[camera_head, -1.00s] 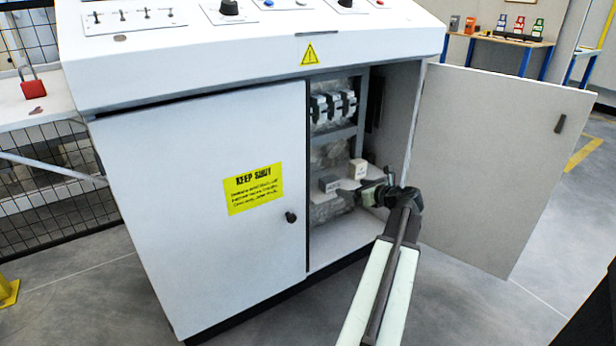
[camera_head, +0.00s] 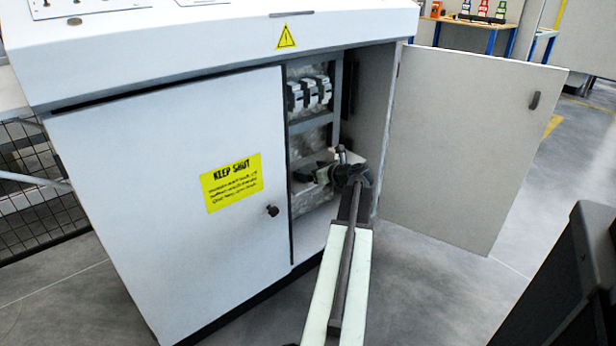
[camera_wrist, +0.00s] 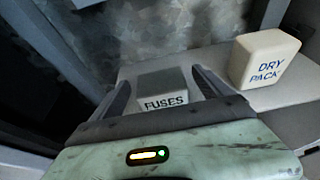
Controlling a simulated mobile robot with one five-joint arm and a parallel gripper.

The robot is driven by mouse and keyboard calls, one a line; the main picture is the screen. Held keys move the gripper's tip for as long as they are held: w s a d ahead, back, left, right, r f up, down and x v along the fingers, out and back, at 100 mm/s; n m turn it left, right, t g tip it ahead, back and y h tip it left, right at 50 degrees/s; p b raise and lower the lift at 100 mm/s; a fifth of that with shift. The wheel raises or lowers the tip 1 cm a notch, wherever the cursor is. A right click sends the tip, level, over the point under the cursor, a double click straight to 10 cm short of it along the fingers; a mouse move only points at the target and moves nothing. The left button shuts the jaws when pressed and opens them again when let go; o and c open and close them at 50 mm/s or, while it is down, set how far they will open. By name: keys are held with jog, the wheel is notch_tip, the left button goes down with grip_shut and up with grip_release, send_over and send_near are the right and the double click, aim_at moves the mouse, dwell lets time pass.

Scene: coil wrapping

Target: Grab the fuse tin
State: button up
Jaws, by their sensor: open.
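The fuse tin (camera_wrist: 163,88) is a small grey box marked FUSES on a pale shelf (camera_wrist: 220,65) inside the cabinet, seen in the wrist view. My gripper (camera_wrist: 160,78) is open, with one finger on each side of the tin. I cannot tell whether either finger touches it. In the head view my gripper (camera_head: 318,176) reaches through the open right doorway, and the tin is hidden behind it there.
A cream block marked DRY PACK (camera_wrist: 264,58) stands close to the right finger. The cabinet's left door (camera_head: 170,200) is shut and its right door (camera_head: 460,150) stands open. Switchgear (camera_head: 310,93) sits above the shelf.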

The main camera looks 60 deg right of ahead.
jog(key=shift+w+d+f, duration=0.25)
jog(key=shift+w+f, duration=0.05)
jog(key=shift+w, duration=0.25)
jog(key=shift+r, duration=0.1)
jog(key=c, duration=1.6)
